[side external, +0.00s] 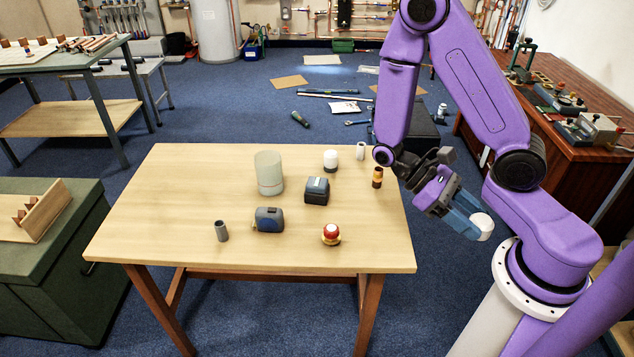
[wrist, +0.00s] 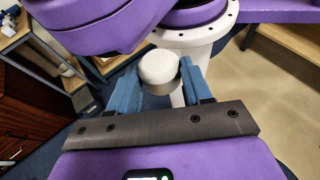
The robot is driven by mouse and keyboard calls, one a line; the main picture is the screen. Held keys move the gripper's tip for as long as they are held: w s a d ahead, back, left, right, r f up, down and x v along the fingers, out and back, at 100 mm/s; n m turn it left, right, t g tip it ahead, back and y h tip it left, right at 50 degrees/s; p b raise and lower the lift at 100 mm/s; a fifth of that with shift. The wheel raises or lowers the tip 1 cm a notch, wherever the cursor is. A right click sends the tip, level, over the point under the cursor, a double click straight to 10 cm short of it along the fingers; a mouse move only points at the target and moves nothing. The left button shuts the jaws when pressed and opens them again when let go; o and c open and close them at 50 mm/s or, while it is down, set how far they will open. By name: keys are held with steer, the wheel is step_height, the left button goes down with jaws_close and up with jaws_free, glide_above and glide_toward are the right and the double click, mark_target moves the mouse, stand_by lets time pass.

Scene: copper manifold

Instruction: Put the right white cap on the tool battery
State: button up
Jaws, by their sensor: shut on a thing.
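My gripper (side external: 474,222) is shut on a white cap (side external: 484,226), off the table's right side and close to my own base. In the wrist view the same cap (wrist: 158,67) sits between the two blue fingers (wrist: 156,82), with its rounded white face showing. The tool battery, a dark block (side external: 317,190), stands on the wooden table (side external: 190,185) right of its middle, well apart from my gripper. Its top looks bare. Another white cap-like piece with a darker lower part (side external: 330,160) stands behind the battery.
A frosted cylinder (side external: 269,172) stands left of the battery and a tape measure (side external: 269,220) in front-left. A grey tube (side external: 221,231), a red-topped piece (side external: 331,234), an amber cylinder (side external: 377,177) and a small white cylinder (side external: 360,150) also stand there. The table's left part is clear.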

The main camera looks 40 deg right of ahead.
steer(key=w+a+r+m+t+y, duration=0.2)
steer(key=w+a+m+y, duration=0.2)
steer(key=a+m+y, duration=0.4)
steer(key=m+t+y, duration=0.4)
steer(key=m+t, duration=1.7)
glide_above(324, 182)
steer(key=f, duration=1.2)
steer(key=shift+s+f, duration=0.15)
steer(key=shift+s, duration=0.1)
steer(key=shift+w+f, duration=0.15)
steer(key=shift+f, duration=0.15)
steer(key=shift+w+f, duration=0.1)
steer(key=shift+f, duration=1.4)
steer(key=shift+f, duration=0.1)
